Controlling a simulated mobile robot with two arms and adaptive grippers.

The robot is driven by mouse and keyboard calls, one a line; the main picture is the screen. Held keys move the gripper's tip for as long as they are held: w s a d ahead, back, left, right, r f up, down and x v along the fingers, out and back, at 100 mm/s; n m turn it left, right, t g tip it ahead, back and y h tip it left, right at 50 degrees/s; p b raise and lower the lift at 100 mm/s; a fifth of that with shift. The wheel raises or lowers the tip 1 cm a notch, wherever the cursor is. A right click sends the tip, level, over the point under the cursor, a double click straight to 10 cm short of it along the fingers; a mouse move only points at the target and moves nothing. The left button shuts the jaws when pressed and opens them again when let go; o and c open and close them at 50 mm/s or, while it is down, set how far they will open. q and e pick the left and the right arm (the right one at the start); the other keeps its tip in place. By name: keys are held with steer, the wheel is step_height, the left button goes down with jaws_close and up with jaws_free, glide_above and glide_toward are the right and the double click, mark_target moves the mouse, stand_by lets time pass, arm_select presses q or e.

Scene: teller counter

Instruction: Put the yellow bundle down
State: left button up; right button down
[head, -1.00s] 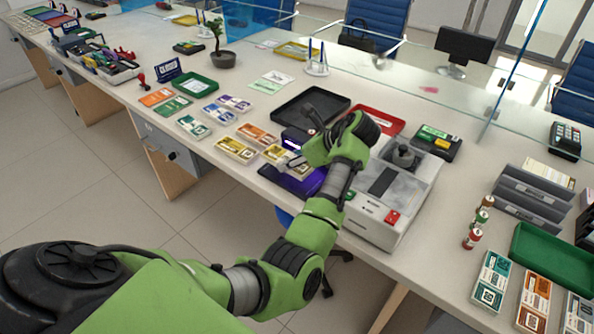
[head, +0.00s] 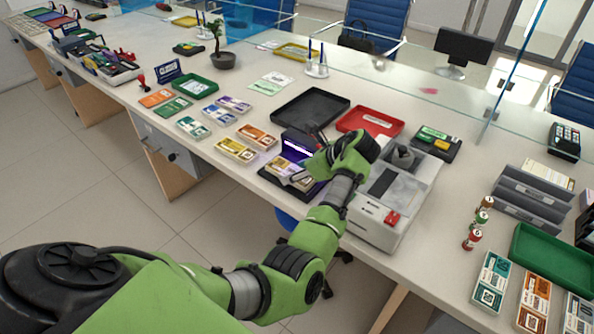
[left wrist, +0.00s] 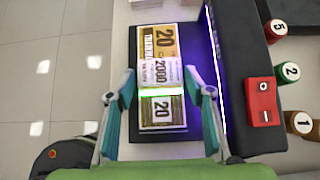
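The yellow bundle (head: 284,165), a banknote pack with a pale band, lies on the black plate of a purple-lit device (head: 302,144). In the left wrist view the bundle (left wrist: 158,58) shows "20" and "2000" and lies on the dark plate (left wrist: 180,134). My left gripper (left wrist: 160,72) has one finger on each side of it, with thin dark gaps showing between fingers and bundle, so it looks open. My right gripper is not in view.
A grey counting machine (head: 392,205) stands just right of my arm. Behind are a black tray (head: 310,108) and a red tray (head: 370,121). Other bundles, yellow (head: 235,151) and orange (head: 257,136), lie to the left. Numbered cylinders (head: 477,225) stand at the right.

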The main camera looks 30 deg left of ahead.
arm_select(q)
steer(key=shift+r, duration=0.1)
steer(key=v, duration=1.2)
